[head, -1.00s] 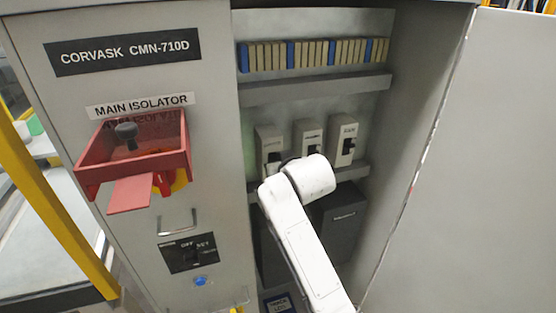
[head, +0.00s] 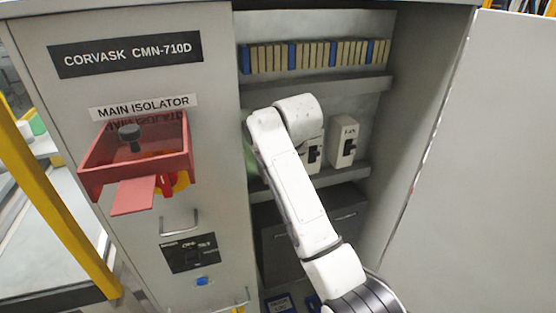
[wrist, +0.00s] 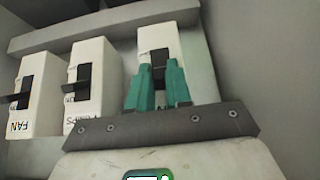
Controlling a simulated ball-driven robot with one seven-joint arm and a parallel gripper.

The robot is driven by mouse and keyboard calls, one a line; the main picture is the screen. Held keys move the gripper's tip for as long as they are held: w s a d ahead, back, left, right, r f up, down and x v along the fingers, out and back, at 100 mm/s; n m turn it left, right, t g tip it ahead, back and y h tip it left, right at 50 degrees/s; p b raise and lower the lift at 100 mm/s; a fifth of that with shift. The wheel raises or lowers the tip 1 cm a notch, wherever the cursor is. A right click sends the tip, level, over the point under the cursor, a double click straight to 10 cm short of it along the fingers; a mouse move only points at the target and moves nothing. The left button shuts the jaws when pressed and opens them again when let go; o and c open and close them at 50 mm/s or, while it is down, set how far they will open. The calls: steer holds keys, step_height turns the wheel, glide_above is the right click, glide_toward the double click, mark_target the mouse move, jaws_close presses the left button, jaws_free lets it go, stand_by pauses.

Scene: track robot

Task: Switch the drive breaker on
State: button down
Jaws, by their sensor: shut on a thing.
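Three pale breakers with black levers stand in a row in the open cabinet. The end breaker, on the right in the wrist view (wrist: 157,38), is the one at my gripper; its label is hidden, so I cannot read whether it says drive. My gripper (wrist: 159,66) has its teal fingers shut on that breaker's black lever (wrist: 158,57). The lever's position is hard to tell. In the head view my arm hides my gripper and the left breaker. The middle breaker (head: 313,152) is partly covered, and the FAN breaker (head: 344,140) is clear.
The middle breaker (wrist: 90,75) and the FAN breaker (wrist: 38,90) stand close beside my gripper in the wrist view. A terminal row (head: 315,56) runs above. The red isolator box (head: 135,160) is on the left panel. The open door (head: 490,160) bounds the right.

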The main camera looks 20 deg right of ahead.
steer(key=c, duration=1)
jaws_free()
steer(key=shift+c, duration=0.2)
steer(key=b+v, duration=0.2)
steer(key=v, duration=0.8)
steer(key=shift+s+r, duration=0.15)
steer(key=shift+r, duration=0.15)
steer(key=s+d+f+g+b, duration=0.1)
steer(key=s+f, duration=0.4)
steer(key=f, duration=0.3)
steer(key=s+d+f+g, duration=0.1)
steer(key=s+d+f, duration=0.1)
steer(key=s+f, duration=0.5)
steer(key=s+d+f+g+b, duration=0.1)
steer(key=s+f, duration=0.2)
steer(key=f, duration=0.7)
steer(key=s+d+f+g, duration=0.1)
steer(key=s+f, duration=0.4)
steer(key=s, duration=0.4)
steer(key=s+d+f+g+b, duration=0.1)
steer(key=s+f, duration=0.3)
steer(key=s, duration=0.6)
steer(key=s+d+f, duration=0.2)
steer(key=s+f, duration=0.3)
steer(key=s, duration=0.5)
steer(key=shift+f+m+g, duration=0.3)
steer(key=shift+m+g, duration=0.1)
